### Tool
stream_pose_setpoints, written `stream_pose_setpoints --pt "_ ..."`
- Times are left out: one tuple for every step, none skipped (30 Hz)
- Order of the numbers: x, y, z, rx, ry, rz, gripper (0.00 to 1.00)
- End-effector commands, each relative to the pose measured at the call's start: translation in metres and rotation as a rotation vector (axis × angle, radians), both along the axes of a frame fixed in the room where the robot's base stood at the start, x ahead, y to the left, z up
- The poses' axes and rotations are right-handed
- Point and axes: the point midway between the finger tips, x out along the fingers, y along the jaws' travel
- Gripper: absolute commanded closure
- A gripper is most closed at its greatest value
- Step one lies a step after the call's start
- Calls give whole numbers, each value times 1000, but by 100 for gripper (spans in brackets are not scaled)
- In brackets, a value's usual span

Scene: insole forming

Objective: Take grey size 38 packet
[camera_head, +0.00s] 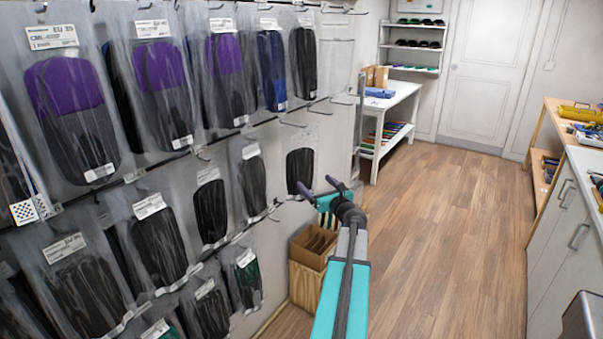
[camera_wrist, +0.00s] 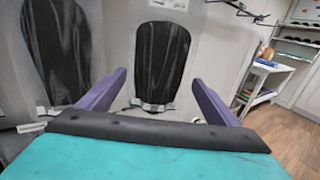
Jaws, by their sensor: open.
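Clear packets of dark grey or black insoles hang in the middle row of the wall, among them a near one (camera_head: 160,247), one further along (camera_head: 252,185) and one at the far end (camera_head: 300,168). I cannot read a size 38 label on any of them. My gripper (camera_head: 320,186) is open and empty, its purple fingers pointing at the wall near the far-end packet. In the wrist view a dark packet (camera_wrist: 162,62) hangs ahead between the spread fingers (camera_wrist: 155,92), apart from them. Another dark packet (camera_wrist: 62,50) hangs to its left.
Purple insole packets (camera_head: 65,110) hang in the row above, and dark and green ones (camera_head: 245,280) below. Bare hooks (camera_head: 300,122) stick out near my gripper. A cardboard box (camera_head: 312,245) stands below. The wooden floor (camera_head: 440,220) to the right is clear.

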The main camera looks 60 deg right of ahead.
Motion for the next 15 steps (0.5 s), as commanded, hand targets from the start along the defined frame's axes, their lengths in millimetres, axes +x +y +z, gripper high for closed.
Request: stream_pose_setpoints --pt "6 -5 0 0 0 0 15" --pt "8 -6 0 0 0 0 15" --pt "12 -8 0 0 0 0 15" --pt "14 -10 0 0 0 0 15" --pt "17 -11 0 0 0 1 15" --pt "21 -13 0 -1 1 1 15" --pt "23 -15 0 -1 1 1 15" --pt "26 -16 0 -1 1 1 15" --pt "29 -18 0 0 1 0 15" --pt "31 -20 0 0 1 0 15" --pt "33 -21 0 0 1 0 15" --pt "36 -23 0 0 1 -1 15" --pt "37 -24 0 0 1 -1 15" --pt "39 -24 0 -1 1 -1 15" --pt "40 -25 0 -1 1 -1 15"
